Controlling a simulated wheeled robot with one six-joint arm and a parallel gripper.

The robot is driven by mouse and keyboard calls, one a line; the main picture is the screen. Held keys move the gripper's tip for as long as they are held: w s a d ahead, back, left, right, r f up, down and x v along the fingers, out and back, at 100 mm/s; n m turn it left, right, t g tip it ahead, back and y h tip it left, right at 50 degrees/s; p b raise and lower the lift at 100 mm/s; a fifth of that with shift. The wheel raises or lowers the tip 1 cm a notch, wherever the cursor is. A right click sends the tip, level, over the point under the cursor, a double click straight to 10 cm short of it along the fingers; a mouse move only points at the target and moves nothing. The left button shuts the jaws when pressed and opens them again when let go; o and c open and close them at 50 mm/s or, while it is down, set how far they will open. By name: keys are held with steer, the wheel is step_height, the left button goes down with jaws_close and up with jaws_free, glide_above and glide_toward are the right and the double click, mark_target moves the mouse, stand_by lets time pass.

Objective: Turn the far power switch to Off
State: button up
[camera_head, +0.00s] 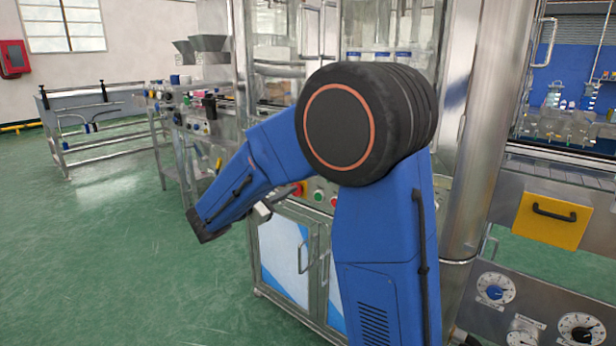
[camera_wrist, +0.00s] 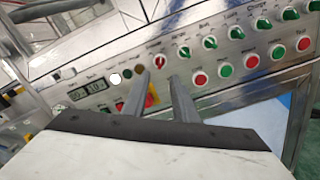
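In the wrist view, a red switch on a yellow plate (camera_wrist: 151,97) sits on the steel control panel (camera_wrist: 225,60). It shows between the two fingers of my gripper (camera_wrist: 159,77), partly hidden by them; its handle angle is too small to read. The fingers are apart with nothing held between them; whether they touch the panel I cannot tell. In the head view a red and yellow switch (camera_head: 298,188) shows on the machine front behind my arm. My gripper cannot be made out clearly there. Which switch is the far power switch is not readable.
The panel has a red selector knob (camera_wrist: 159,62), several green knobs (camera_wrist: 210,42), a row of red and green buttons (camera_wrist: 225,71) and small displays (camera_wrist: 97,87). In the head view, a conveyor frame (camera_head: 95,115) stands at the left; the green floor (camera_head: 110,270) is clear.

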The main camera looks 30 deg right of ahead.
steer(key=x, duration=1.1)
steer(key=shift+d, duration=0.35)
jaws_close()
